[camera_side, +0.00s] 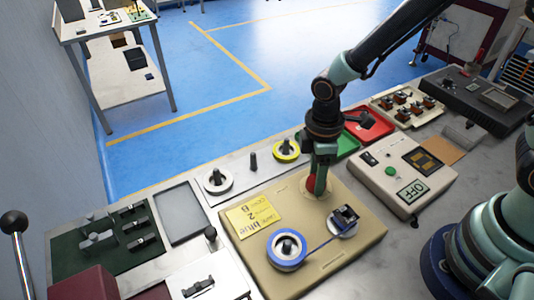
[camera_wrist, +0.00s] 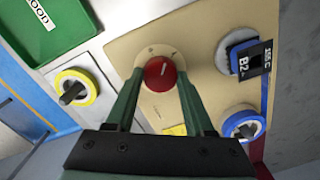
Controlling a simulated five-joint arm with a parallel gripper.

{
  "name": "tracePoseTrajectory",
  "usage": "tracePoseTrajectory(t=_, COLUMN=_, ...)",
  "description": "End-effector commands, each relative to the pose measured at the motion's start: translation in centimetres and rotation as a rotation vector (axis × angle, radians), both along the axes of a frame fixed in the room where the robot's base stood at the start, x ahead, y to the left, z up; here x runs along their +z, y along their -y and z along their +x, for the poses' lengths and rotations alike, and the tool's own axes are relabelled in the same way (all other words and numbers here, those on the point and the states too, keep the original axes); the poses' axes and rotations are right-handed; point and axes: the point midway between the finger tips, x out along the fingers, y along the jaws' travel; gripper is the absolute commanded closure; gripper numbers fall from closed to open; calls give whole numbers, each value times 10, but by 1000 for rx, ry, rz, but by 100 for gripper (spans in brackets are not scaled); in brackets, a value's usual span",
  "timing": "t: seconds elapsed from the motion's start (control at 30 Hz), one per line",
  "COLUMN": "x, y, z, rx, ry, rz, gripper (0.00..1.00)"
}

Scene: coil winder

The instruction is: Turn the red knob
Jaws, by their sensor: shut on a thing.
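The red knob (camera_wrist: 160,72) sits on a pale round plate on the beige winder base (camera_side: 338,258). In the wrist view the knob is between my two green fingers, with a light mark line on its top. My gripper (camera_wrist: 158,85) points down at the knob and is shut on it. In the side view my gripper (camera_side: 318,180) stands over the pale plate, and only a bit of the red knob (camera_side: 310,184) shows beside the fingers.
A blue spool (camera_side: 273,252) and a grey disc with a black block (camera_side: 342,221) stand on the base near the knob, joined by blue tape. A yellow note (camera_side: 252,215) lies left. White (camera_side: 217,188) and yellow spools (camera_side: 286,158) stand behind. A control box (camera_side: 407,170) is at right.

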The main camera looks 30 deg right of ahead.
Motion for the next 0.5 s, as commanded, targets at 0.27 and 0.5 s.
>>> tracePoseTrajectory(t=0.27, x=1, y=0, z=4, rx=253, ry=-5, rz=9, gripper=100)
tracePoseTrajectory(t=0.5, x=2, y=-1, z=4, rx=457, ry=-12, rz=15, gripper=100)
